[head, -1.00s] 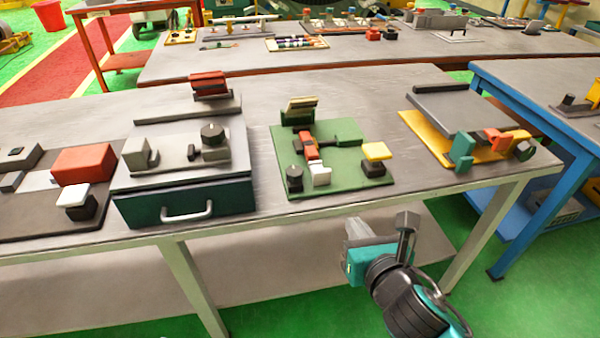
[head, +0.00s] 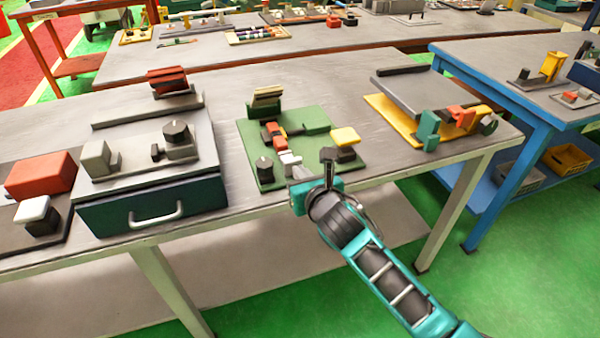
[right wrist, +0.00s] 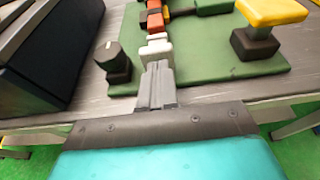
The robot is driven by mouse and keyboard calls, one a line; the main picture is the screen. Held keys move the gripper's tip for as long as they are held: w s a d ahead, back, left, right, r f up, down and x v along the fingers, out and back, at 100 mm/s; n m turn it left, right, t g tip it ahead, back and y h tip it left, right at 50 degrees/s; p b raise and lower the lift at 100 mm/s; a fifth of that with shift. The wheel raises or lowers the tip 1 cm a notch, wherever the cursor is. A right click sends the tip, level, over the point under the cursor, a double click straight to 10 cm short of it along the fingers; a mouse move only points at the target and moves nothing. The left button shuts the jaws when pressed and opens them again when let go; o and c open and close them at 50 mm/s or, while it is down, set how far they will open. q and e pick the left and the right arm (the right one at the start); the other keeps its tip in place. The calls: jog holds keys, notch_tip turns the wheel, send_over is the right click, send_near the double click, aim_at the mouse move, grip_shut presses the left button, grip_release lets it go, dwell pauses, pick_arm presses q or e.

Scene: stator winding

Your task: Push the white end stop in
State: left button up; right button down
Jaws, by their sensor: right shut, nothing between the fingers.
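The white end stop (head: 290,158) is a small pale block at the near edge of the green board (head: 318,148), in line with an orange-red block (head: 272,136) behind it. It also shows in the right wrist view (right wrist: 155,49), straight ahead of my fingers. My right gripper (head: 298,174) is shut and empty, with its fingertips (right wrist: 157,66) right at the near side of the end stop. I cannot tell whether they touch it. The fingers hide part of its front. My left gripper is not in view.
A dark knob (head: 265,170) stands left of the end stop, and a yellow-topped block (head: 345,136) stands to the right. A dark green drawer unit (head: 155,205) is further left. A yellow board (head: 395,118) lies right. The table's front edge runs beneath my right gripper.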

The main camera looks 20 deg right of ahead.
jog(key=shift+w, duration=0.45)
